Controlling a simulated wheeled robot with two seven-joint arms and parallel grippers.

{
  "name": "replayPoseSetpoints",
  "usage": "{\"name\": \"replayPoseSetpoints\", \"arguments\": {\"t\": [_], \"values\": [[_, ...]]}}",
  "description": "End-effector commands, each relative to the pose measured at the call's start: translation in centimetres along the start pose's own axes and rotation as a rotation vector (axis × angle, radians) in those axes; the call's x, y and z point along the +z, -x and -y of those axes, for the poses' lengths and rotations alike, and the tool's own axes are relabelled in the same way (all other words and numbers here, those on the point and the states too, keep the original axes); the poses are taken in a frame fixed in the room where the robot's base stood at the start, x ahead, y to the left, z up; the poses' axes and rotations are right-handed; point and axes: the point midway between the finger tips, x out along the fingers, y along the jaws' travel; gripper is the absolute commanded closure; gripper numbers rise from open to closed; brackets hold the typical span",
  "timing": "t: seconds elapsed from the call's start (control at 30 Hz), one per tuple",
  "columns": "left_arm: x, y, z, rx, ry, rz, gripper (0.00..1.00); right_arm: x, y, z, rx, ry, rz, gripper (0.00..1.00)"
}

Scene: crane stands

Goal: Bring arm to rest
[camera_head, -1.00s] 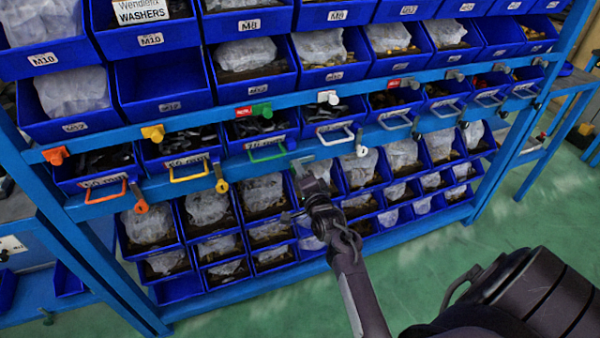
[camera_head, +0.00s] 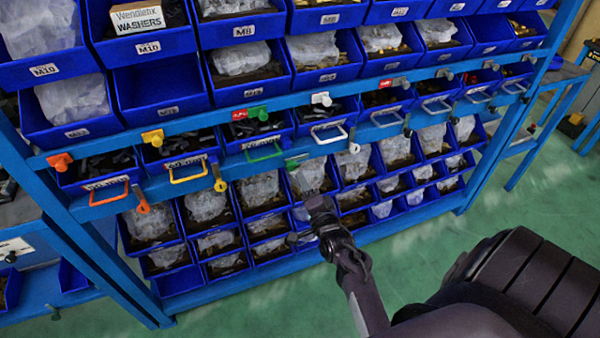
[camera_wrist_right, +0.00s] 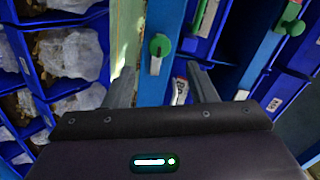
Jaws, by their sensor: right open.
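My right gripper (camera_head: 308,196) is in front of the lower bins of the blue rack, below the rail with coloured handles. It is open and empty. In the wrist view its two fingers (camera_wrist_right: 163,88) stand apart, with a blue upright strip and a green knob (camera_wrist_right: 160,45) beyond the gap. I cannot tell whether the fingertips touch anything. My left gripper is not in view.
The blue rack (camera_head: 400,125) fills most of the view with bins of bagged parts. Orange, yellow, green (camera_head: 264,152) and white handles stick out from its rail. Green floor (camera_head: 480,240) lies clear to the right. A blue bench (camera_head: 545,120) stands at the right.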

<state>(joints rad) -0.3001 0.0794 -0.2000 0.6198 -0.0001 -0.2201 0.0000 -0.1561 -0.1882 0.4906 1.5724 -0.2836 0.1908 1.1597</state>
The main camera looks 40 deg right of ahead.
Motion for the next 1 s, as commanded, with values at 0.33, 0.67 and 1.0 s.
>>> {"name": "replayPoseSetpoints", "arguments": {"t": [0.33, 0.67, 1.0], "values": [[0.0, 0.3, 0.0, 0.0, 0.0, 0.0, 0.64, 0.0, 0.6, 0.0, -0.001, 0.0, -0.001, 0.48], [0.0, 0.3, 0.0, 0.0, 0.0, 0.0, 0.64, 0.3, 0.6, -0.3, 0.005, 0.005, 0.005, 0.48], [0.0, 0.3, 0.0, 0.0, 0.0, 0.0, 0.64, 11.4, 6.0, -13.8, 0.293, 0.34, 0.312, 0.48]]}}
